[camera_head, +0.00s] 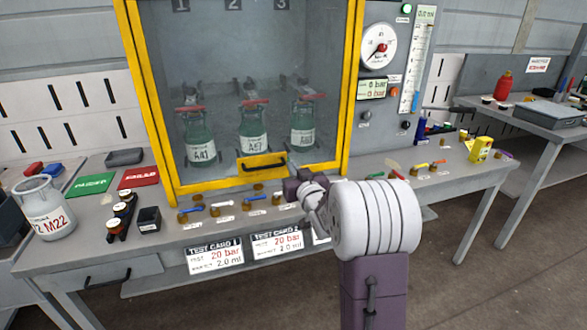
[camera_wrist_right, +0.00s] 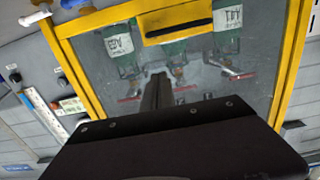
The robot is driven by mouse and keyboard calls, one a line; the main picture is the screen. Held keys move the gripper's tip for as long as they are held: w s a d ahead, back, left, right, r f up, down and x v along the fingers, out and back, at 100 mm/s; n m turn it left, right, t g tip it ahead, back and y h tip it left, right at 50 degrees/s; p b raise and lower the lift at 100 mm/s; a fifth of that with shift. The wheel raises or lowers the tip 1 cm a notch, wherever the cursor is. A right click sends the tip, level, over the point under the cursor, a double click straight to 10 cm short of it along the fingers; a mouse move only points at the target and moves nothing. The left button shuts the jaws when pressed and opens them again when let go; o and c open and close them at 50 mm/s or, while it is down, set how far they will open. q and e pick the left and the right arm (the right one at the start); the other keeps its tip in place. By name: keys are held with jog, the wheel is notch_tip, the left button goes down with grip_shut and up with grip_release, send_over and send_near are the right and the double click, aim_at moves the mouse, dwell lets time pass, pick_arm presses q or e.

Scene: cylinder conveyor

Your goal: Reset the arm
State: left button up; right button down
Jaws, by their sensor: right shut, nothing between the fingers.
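My right arm (camera_head: 375,220) reaches in from the bottom of the head view. Its dark gripper (camera_head: 298,186) is in front of the lower right part of the yellow-framed cabinet (camera_head: 350,110), partly hidden by the wrist. In the right wrist view the fingers (camera_wrist_right: 157,90) are together with nothing between them, in front of the cabinet's glass. Behind the glass stand three green bottles with white labels, the left (camera_head: 199,145), middle (camera_head: 253,135) and right (camera_head: 303,125). My left gripper does not show.
Small valves and coloured handles (camera_head: 220,209) line the workbench (camera_head: 150,245) below the cabinet. A labelled can (camera_head: 45,208) and a dark vial rack (camera_head: 122,212) stand at left. A gauge panel (camera_head: 395,70) is right of the cabinet. A yellow box (camera_head: 480,149) stands near the bench's right end.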

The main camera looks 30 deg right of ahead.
jog(key=w+a+r+n+y, duration=0.1)
jog(key=a+r+n+y, duration=0.1)
jog(key=a, duration=0.6)
jog(key=s+a+f+g+y, duration=0.2)
jog(key=s+a+f+g, duration=0.15)
jog(key=a+f, duration=0.55)
jog(key=s+a+f+g, duration=0.1)
jog(key=s+f+g, duration=0.6)
jog(key=s, duration=0.6)
jog(key=s+a+f+g, duration=0.2)
jog(key=s+f+g, duration=0.4)
jog(key=s+f, duration=0.5)
notch_tip(320, 180, up, 23)
jog(key=s+p, duration=0.1)
jog(key=p, duration=2)
jog(key=shift+t, duration=0.35)
